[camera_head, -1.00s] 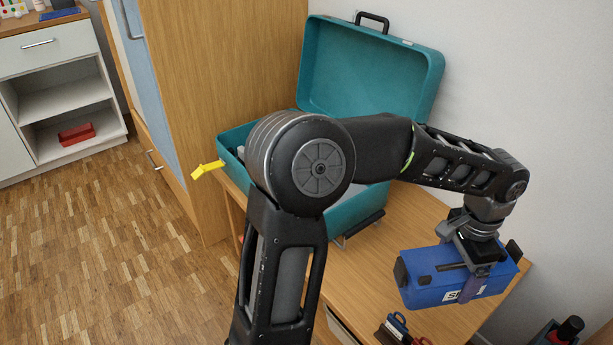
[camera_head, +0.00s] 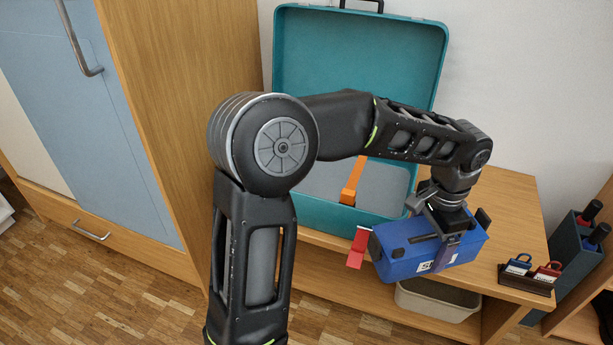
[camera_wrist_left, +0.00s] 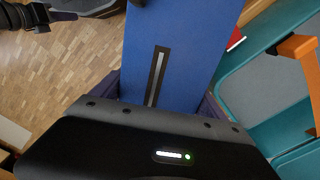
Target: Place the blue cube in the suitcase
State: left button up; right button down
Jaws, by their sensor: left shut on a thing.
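The blue cube looks like a long blue block (camera_head: 405,258) with a white label and dark end pieces. My left gripper (camera_head: 446,240) is shut on it from above and holds it, slightly tilted, in front of the suitcase's right side. The block (camera_wrist_left: 180,45) also fills the upper middle of the left wrist view. The teal suitcase (camera_head: 318,213) stands open on the wooden cabinet, its lid upright against the wall. My left arm hides part of the suitcase. The suitcase edge (camera_wrist_left: 235,62) shows to the right in the left wrist view. My right gripper is not in view.
An orange piece (camera_head: 352,182) stands in the suitcase. A red piece (camera_head: 359,246) shows beside the block's left end. A padlock holder (camera_head: 530,284), a dark bottle bin (camera_head: 575,245) and a pale basket (camera_head: 440,300) are nearby.

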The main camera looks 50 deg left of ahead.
aim_at(328, 179)
jog(key=k+j+z, duration=0.1)
jog(key=k+j, duration=0.15)
jog(key=i+j, duration=0.35)
jog(key=j, duration=0.15)
jog(key=i+j, duration=0.4)
jog(key=j, duration=0.15)
